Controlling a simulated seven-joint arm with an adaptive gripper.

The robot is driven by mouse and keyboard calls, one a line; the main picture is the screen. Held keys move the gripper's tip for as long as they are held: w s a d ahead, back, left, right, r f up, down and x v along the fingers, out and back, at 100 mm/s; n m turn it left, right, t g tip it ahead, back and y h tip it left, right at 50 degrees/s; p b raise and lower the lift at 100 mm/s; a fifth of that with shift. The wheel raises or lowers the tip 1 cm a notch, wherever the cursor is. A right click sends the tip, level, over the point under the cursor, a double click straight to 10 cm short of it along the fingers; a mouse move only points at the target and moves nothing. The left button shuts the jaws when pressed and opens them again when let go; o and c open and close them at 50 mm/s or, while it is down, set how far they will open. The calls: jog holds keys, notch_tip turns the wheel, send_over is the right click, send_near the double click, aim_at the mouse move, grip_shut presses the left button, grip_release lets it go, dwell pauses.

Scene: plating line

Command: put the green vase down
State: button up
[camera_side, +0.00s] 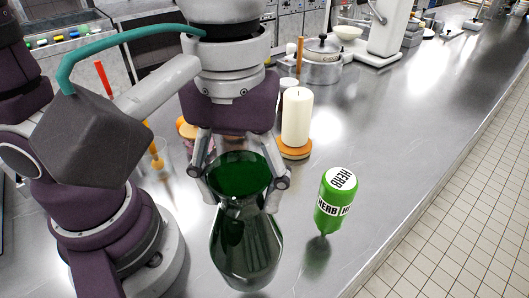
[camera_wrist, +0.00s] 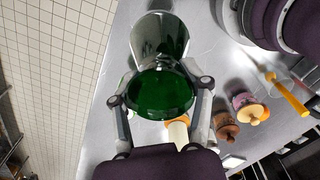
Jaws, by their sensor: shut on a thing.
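The green glass vase (camera_side: 246,243) is in the middle of the side view, upright and dark, with a wide mouth at the top. My gripper (camera_side: 239,187) is around its upper part, one finger on each side, shut on it. In the wrist view the vase (camera_wrist: 160,50) fills the top middle, its green mouth towards the camera, between the fingers of my gripper (camera_wrist: 160,100). The vase's base is low over the steel counter (camera_side: 400,135); I cannot tell whether it touches.
A green herb shaker (camera_side: 335,200) stands close by on the right. A white candle (camera_side: 296,118) on a wooden base is behind the vase. A glass with an orange utensil (camera_side: 156,160) is to the left. The counter's right edge drops to a tiled floor (camera_side: 480,180).

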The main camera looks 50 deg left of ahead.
jog(key=w+a+f, duration=0.4)
jog(key=w+a, duration=0.2)
jog(key=a, duration=0.5)
jog(key=w+d+f, duration=0.1)
jog(key=w+f, duration=0.1)
jog(key=w, duration=0.5)
jog(key=w+d+f, duration=0.2)
jog(key=w+f, duration=0.1)
jog(key=w, duration=0.5)
jog(key=shift+w+d+n, duration=0.15)
jog(key=shift+d+n, duration=0.15)
jog(key=shift+n, duration=0.1)
jog(key=shift+f, duration=0.25)
jog(key=o, duration=1.3)
